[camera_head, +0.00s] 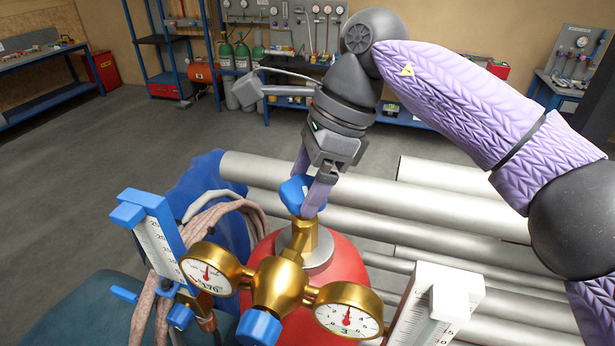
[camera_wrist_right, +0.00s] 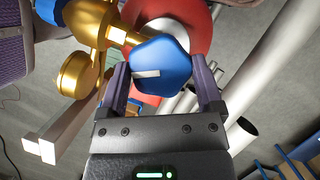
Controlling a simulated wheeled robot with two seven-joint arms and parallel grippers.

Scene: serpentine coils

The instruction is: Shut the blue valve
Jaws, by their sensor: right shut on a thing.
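The blue valve (camera_head: 293,193) is a blue knob on top of a brass stem, above a red cylinder (camera_head: 344,262). My right gripper (camera_head: 307,192) reaches down from above, with its fingers on both sides of the knob. In the right wrist view the blue valve (camera_wrist_right: 161,64) sits between the two purple fingers (camera_wrist_right: 161,88), with a short pale mark on its face. The gripper is shut on it. A brass regulator (camera_head: 279,284) with two round gauges is attached in front of the stem. My left gripper does not show.
A second blue knob (camera_head: 259,328) is at the regulator's front. A blue-framed flow meter (camera_head: 155,235) and a coiled hose (camera_head: 208,222) are at left, a white scaled meter (camera_head: 437,303) at right. Grey pipes (camera_head: 440,210) lie behind. Workbenches line the far wall; open floor (camera_head: 90,165) lies left.

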